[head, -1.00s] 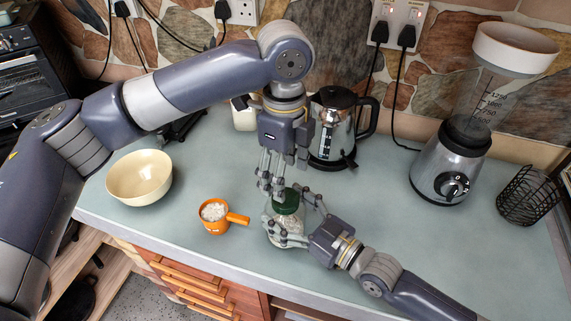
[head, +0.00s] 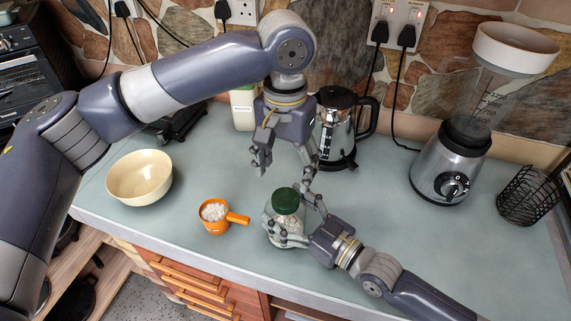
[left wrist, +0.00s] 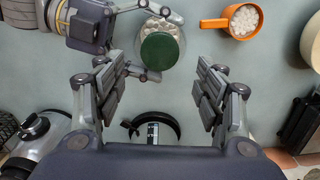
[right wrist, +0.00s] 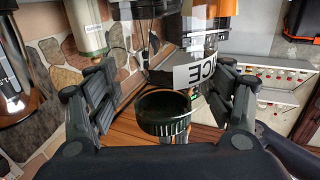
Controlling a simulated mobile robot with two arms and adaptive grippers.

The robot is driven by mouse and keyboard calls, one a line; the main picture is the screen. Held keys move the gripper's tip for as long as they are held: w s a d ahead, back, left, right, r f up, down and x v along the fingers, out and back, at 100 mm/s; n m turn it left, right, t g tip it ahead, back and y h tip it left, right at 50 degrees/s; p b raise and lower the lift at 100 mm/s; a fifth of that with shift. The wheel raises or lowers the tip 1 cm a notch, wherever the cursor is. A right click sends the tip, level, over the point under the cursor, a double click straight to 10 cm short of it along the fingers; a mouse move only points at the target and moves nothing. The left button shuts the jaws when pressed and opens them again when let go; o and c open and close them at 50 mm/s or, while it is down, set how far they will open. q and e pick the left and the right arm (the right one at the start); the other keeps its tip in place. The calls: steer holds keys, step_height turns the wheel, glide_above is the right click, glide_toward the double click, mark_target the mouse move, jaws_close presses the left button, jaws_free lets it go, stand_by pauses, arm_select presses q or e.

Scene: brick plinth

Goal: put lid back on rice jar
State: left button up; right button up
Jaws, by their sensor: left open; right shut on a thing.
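The glass rice jar (head: 284,226) stands on the counter with its dark green lid (head: 286,200) sitting on its mouth. Whether the lid is fully seated I cannot tell. My right gripper (head: 288,228) is shut around the jar body from the right; the jar's label (right wrist: 199,71) shows in the right wrist view. My left gripper (head: 284,172) is open and empty, above and behind the lid, apart from it. In the left wrist view the lid (left wrist: 160,50) lies beyond the spread fingers, and part of the jar (left wrist: 157,27) shows.
An orange cup (head: 211,223) of white grains stands left of the jar, with a cream bowl (head: 140,178) farther left. A kettle (head: 337,135) stands close behind my left gripper. A blender (head: 452,165) and a black wire basket (head: 528,195) are at the right. The front-right counter is clear.

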mark_target(285, 198)
arm_select(q)
steer(key=shift+n, duration=0.7)
steer(key=shift+f, duration=4)
